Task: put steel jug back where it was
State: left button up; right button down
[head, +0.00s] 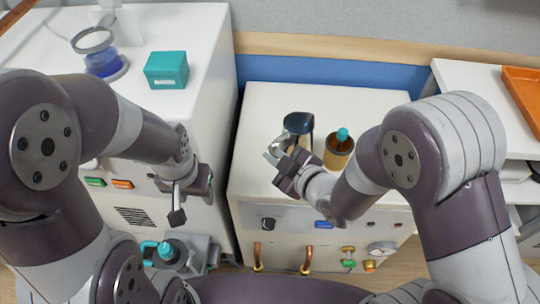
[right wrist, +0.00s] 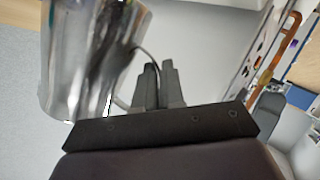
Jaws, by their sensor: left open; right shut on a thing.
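The steel jug (head: 298,124) is shiny, with a dark-looking opening, and shows over the top of the white cabinet in the middle of the head view. My right gripper (head: 279,158) is at its near side, shut on it. In the right wrist view the jug's shiny body (right wrist: 92,55) stands left of the closed fingers (right wrist: 158,82), and a thin handle runs to the fingertips. I cannot tell whether the jug's base touches the cabinet top. My left gripper (head: 180,197) is open and empty, in front of the left white cabinet.
An amber jar with a teal cap (head: 339,147) stands right of the jug. The middle cabinet's top (head: 262,112) is otherwise clear. A teal box (head: 166,70) and a blue-liquid vessel (head: 104,64) stand on the left cabinet. An orange tray (head: 524,88) lies at far right.

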jog(key=w+f, duration=0.1)
jog(key=w+a+f, duration=0.1)
jog(key=w, duration=0.1)
jog(key=w+a+f, duration=0.1)
jog(key=shift+w+a+f, duration=0.1)
jog(key=shift+w, duration=0.3)
notch_tip(320, 180, down, 4)
jog(key=shift+w+f+b, duration=0.1)
jog(key=shift+b, duration=0.55)
